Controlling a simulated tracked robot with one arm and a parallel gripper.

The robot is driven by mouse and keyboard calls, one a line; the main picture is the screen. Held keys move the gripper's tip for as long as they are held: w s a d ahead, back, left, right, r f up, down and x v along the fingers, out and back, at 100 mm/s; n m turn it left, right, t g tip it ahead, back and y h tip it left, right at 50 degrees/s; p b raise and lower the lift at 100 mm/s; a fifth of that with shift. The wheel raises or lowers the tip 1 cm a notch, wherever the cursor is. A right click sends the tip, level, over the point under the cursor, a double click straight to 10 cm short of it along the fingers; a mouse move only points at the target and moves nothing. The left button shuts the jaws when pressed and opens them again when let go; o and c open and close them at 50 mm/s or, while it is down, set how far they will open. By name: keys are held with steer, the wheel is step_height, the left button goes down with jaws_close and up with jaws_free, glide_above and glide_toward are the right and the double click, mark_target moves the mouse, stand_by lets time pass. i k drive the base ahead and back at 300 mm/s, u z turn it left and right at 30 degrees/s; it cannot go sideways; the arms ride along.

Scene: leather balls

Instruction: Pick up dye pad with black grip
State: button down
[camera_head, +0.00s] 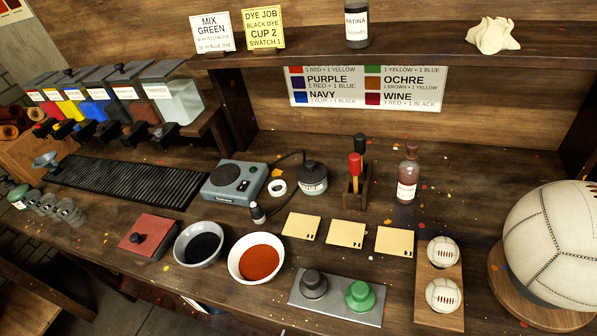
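A grey metal plate (337,306) lies near the front edge of the bench. On its left half stands a round pad with a dark, black-looking grip (314,281). A similar pad with a green grip (359,294) stands on its right half. Both are upright and apart. A flat red block with a black knob (147,237) lies farther left. My gripper does not show in this view.
A bowl of black dye (199,244) and a bowl of orange-red dye (257,258) stand left of the plate. Three tan swatches (346,234) lie behind it. A wooden holder with two small balls (440,277) is to its right, then a large white ball (556,244).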

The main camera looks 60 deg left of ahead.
mark_target(313, 285)
steer(key=u, duration=0.9)
steer(key=k, duration=1.2)
